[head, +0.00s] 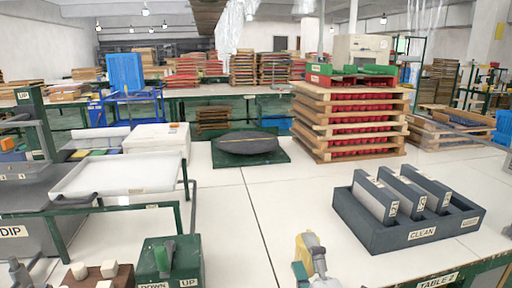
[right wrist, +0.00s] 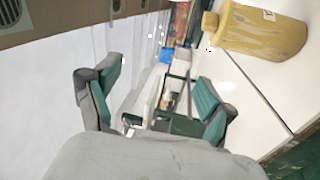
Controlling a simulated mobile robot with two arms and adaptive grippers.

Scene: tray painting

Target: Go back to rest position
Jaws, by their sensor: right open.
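My right gripper (head: 312,264) is at the bottom middle of the head view, over or near the front of the white table (head: 225,215). In the right wrist view the right gripper (right wrist: 160,92) shows its two teal-padded fingers spread wide, with nothing between them. A yellow bottle-like object (right wrist: 262,30) is beside it, outside the fingers. Yellow also shows against the gripper in the head view, partly hidden by it. I cannot make out my left gripper in either view.
A dark CLEAN rack (head: 400,236) with upright grey plates stands at right. A white tray (head: 120,176) on a green frame and a green UP/DOWN box (head: 188,262) are at left. Stacked wooden trays (head: 350,118) stand behind. The middle of the table is clear.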

